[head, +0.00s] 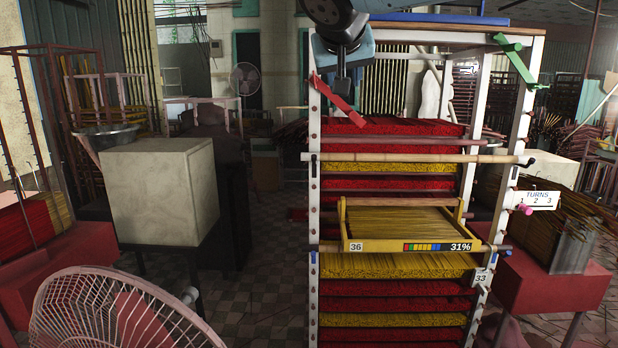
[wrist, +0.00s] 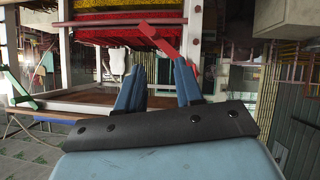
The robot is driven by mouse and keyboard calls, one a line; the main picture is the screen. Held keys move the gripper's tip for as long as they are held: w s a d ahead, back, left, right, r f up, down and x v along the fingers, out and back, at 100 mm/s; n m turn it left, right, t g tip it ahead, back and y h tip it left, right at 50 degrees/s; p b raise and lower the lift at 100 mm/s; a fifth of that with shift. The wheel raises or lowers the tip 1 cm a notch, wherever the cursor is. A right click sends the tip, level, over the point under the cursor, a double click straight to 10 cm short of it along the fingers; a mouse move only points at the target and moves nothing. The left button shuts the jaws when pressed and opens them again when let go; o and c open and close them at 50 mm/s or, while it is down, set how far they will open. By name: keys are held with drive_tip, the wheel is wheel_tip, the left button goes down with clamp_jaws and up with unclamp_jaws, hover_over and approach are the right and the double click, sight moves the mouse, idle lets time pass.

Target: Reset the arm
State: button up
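My gripper (head: 349,84) hangs at the top of the white rack (head: 313,190) in the head view, above the upper stack of red incense. In the wrist view my gripper (wrist: 160,66) shows two blue fingers standing apart with nothing between them. A red lever (head: 332,96) on the rack's left post is close below and left of my gripper; it also shows just beyond the fingertips in the wrist view (wrist: 158,40). I cannot tell if the right finger touches it. The wrist picture looks turned upside down.
A yellow tray (head: 398,246) marked 36 and 31% sticks out of the rack. A bamboo pole (head: 420,158) crosses the front. A green lever (head: 515,58) is at the upper right. A pale block (head: 160,190) and a fan (head: 125,310) stand left; a red table (head: 550,280) is right.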

drive_tip(key=s+d+f+g, duration=0.4)
drive_tip(key=s+d+f, duration=0.6)
drive_tip(key=d+f, duration=0.35)
drive_tip(key=s+d+f+g+y, duration=0.1)
drive_tip(key=s+d+f+g, duration=0.1)
drive_tip(key=s+f, duration=0.7)
wheel_tip(320, 180, down, 3)
drive_tip(key=shift+s+d+m+y, duration=0.3)
drive_tip(key=shift+s+d+y, duration=0.1)
drive_tip(key=shift+d, duration=0.35)
